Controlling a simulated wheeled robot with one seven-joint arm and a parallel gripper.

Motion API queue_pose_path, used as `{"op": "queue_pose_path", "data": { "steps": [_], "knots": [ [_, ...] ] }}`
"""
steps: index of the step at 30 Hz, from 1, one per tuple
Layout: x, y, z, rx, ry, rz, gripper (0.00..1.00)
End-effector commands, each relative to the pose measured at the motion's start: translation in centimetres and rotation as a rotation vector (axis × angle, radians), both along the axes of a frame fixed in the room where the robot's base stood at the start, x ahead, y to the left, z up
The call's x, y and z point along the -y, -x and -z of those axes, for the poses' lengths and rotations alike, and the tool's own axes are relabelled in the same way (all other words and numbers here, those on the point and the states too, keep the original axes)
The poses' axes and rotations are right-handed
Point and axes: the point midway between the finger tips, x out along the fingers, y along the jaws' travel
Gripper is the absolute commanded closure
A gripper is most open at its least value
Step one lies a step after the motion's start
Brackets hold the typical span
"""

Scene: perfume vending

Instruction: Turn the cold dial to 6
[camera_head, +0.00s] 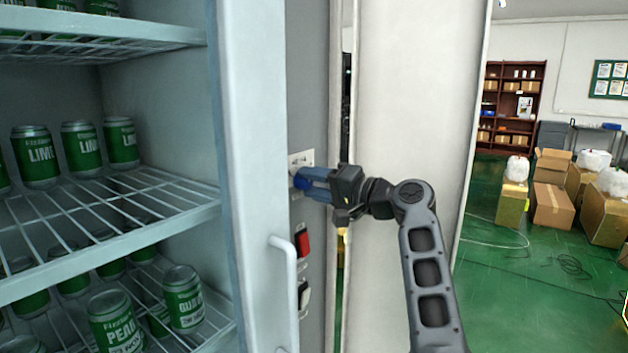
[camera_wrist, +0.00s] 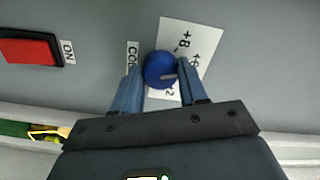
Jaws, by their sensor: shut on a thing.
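The cold dial (camera_wrist: 157,62) is a round blue knob on the grey panel, with a pale pointer mark on its lower right part. A white label (camera_wrist: 198,38) behind it shows "+8", a partly covered "+6" and a "2" near the fingers. The pointer's exact reading is hard to tell. My gripper (camera_wrist: 158,74) has its blue fingers on both sides of the dial, shut on it. In the head view my gripper (camera_head: 308,181) reaches from the right to the panel, and its fingers hide most of the dial.
A red switch (camera_wrist: 28,47) marked "ON" sits beside the dial; in the head view the red switch (camera_head: 302,242) is below it. A dark switch (camera_head: 303,294) is lower. A white door handle (camera_head: 286,290) stands out on the left, before shelves of green cans (camera_head: 38,155).

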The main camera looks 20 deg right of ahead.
Motion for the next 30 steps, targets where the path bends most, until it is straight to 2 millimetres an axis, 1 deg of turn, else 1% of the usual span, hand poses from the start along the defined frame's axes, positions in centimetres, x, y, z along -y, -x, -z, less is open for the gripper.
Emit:
{"op": "queue_pose_path", "data": {
  "steps": [13, 14, 15, 21, 30],
  "knots": [
    [0.15, -0.02, 0.02, -0.008, -0.011, 0.003, 0.88],
    [0.16, -0.03, 0.02, -0.008, -0.011, 0.003, 0.57],
    [0.15, -0.02, 0.02, -0.008, -0.011, 0.003, 0.53],
    [0.09, -0.01, 0.01, -0.007, -0.010, 0.002, 0.34],
    [0.26, 0.23, 0.06, -0.006, -0.009, 0.002, 0.33]
  ]
}}
